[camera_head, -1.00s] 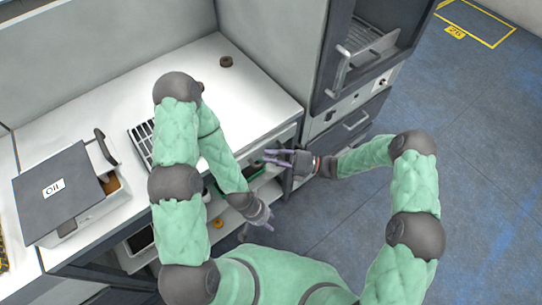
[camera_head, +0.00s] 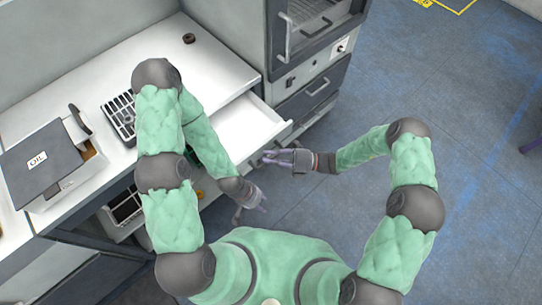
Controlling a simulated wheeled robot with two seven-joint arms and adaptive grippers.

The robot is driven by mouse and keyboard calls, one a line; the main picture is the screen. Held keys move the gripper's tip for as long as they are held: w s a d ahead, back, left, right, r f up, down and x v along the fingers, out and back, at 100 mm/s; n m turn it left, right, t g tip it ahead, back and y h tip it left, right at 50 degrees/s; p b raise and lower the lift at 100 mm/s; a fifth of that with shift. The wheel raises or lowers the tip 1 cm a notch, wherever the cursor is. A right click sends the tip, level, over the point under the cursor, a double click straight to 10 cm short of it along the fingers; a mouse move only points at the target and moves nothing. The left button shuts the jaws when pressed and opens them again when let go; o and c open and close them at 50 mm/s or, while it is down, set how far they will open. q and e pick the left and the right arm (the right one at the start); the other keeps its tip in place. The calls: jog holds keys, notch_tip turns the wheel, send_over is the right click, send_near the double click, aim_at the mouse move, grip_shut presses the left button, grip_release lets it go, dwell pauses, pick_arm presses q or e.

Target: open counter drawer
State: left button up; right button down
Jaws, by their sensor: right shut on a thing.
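The counter drawer (camera_head: 243,120) is white and stands pulled out from under the counter top (camera_head: 205,73), with a bare, empty-looking inside. My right gripper (camera_head: 268,157) is at the drawer's front edge, shut on its handle; the fingers hide most of the handle. My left gripper (camera_head: 262,203) hangs below and in front of the drawer, near my body, and holds nothing that I can see. Its fingers are too small to tell whether they are open or shut.
An oil box (camera_head: 45,160) with a dark lid and a black slotted rack (camera_head: 121,118) stand on the counter at left. A small dark ring (camera_head: 189,38) lies at the back. A tall grey oven cabinet (camera_head: 310,70) stands right of the drawer.

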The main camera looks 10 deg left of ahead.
jog(key=shift+s+d, duration=0.1)
jog(key=shift+d, duration=0.1)
jog(key=c, duration=1.1)
grip_release()
jog(key=w+d+f, duration=0.1)
jog(key=d, duration=1)
jog(key=shift+w+d+f, duration=0.3)
jog(key=shift+d+f, duration=0.05)
